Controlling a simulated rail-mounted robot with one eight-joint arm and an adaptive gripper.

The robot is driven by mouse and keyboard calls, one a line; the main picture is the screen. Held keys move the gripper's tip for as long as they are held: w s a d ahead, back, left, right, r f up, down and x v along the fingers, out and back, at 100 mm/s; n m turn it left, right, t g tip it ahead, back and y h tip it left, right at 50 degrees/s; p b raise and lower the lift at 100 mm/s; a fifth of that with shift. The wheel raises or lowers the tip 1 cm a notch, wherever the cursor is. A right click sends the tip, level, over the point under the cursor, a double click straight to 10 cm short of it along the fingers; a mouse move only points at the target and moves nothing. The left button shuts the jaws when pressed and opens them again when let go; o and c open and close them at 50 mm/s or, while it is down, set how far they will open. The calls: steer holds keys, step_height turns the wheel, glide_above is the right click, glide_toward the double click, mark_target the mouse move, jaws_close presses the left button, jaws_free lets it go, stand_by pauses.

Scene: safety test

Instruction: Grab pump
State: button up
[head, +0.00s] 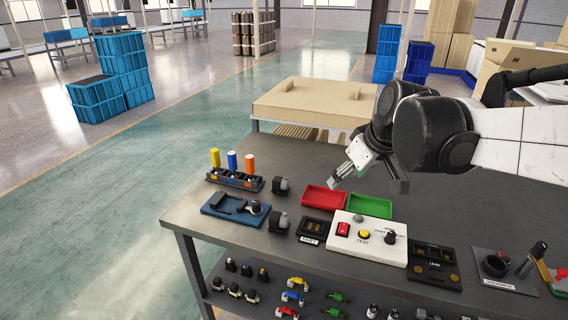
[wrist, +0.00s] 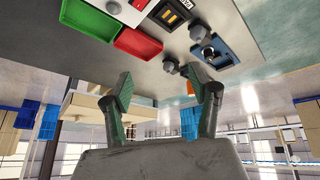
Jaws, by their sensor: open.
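Two small dark grey-and-black units, which may be pumps, stand on the grey table: one (head: 281,185) beside the rack of coloured cylinders, the other (head: 279,222) right of the blue tray. No label on them can be read. In the wrist view they show as grey rounded shapes, one (wrist: 170,68) just beyond the fingertips and one (wrist: 196,32) farther up. My gripper (head: 366,182) is open and empty above the table, behind the red and green trays and right of both units. Its two fingers are spread wide in the wrist view (wrist: 167,85).
A blue tray (head: 222,208) with parts, a red tray (head: 322,197), a green tray (head: 370,206) and a white button panel (head: 352,246) crowd the table. A rack (head: 235,181) holds yellow, blue and orange cylinders. The table's back left is bare.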

steer(key=w+a+f+n+g+y+p, duration=0.1)
steer(key=w+a+n, duration=0.15)
steer(key=w, duration=0.45)
steer(key=w+a+f+n, duration=0.2)
steer(key=w+a, duration=0.1)
steer(key=w, duration=0.3)
steer(key=n+g+y+p, duration=0.1)
steer(key=n+y, duration=0.1)
steer(key=n, duration=0.1)
glide_toward(283, 179)
steer(key=x, duration=0.6)
steer(key=shift+w, duration=0.25)
steer(key=shift+s+b+x, duration=0.2)
steer(key=shift+b+x, duration=0.15)
steer(key=shift+x, duration=2.4)
jaws_close()
